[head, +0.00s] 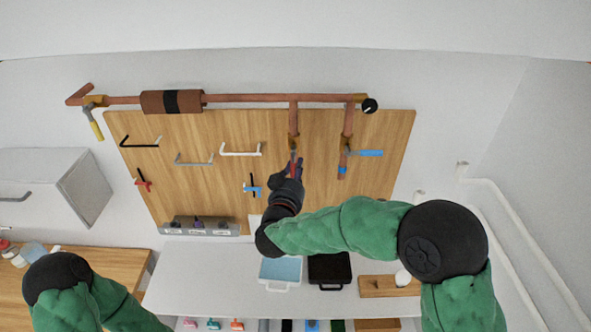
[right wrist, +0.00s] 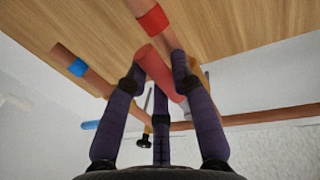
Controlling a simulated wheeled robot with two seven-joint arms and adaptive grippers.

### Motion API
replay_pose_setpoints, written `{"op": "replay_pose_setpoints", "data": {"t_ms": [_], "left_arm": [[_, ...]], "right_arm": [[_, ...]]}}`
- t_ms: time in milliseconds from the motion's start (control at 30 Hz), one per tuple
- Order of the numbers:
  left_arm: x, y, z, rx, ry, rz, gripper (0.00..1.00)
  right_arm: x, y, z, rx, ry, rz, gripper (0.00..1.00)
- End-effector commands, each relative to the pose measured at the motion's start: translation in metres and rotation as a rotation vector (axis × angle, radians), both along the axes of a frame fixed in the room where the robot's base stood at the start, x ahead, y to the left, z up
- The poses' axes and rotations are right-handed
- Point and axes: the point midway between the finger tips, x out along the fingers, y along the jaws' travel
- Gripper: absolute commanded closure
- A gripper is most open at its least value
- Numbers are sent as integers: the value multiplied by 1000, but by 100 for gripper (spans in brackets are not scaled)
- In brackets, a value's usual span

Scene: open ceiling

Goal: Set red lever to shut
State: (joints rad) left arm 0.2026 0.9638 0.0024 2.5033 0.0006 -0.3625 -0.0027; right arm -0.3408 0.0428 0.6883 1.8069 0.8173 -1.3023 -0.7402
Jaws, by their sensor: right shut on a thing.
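The red lever (right wrist: 160,72) is between the fingers of my right gripper (right wrist: 162,72) in the right wrist view. The gripper is shut on it. The lever appears to run roughly along the copper pipe (right wrist: 157,36) with a red band. In the head view my right gripper (head: 296,166) is at the lower end of the middle downpipe (head: 294,118) and hides most of the lever. The brass valve there is partly hidden. My left gripper is outside the views; only part of my left arm shows at lower left.
A blue lever (head: 371,153) sticks out sideways from the right downpipe, close to my right gripper. A yellow lever (head: 96,130) hangs at the far left. The wooden board (head: 215,185) carries several handles. A blue case (head: 281,269) and a black case (head: 329,268) lie on the counter below.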

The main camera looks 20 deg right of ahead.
Motion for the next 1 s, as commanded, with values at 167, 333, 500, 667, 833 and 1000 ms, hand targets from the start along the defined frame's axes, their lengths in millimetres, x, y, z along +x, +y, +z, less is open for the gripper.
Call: {"op": "replay_pose_setpoints", "data": {"t_ms": [167, 333, 500, 667, 833, 1000], "left_arm": [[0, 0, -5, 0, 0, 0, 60], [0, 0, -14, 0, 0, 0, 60], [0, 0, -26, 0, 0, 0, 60], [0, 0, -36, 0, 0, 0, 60], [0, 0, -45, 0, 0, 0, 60], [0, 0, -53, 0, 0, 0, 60]], "right_arm": [[1, 3, -1, 44, -14, 0, 100], [2, 8, -2, 136, -41, 0, 100], [5, 16, 0, 274, -83, 1, 100], [7, 24, 2, 419, -123, 2, 100], [9, 32, 6, 576, -166, 1, 100], [11, 39, 11, 731, -212, 1, 100]]}}
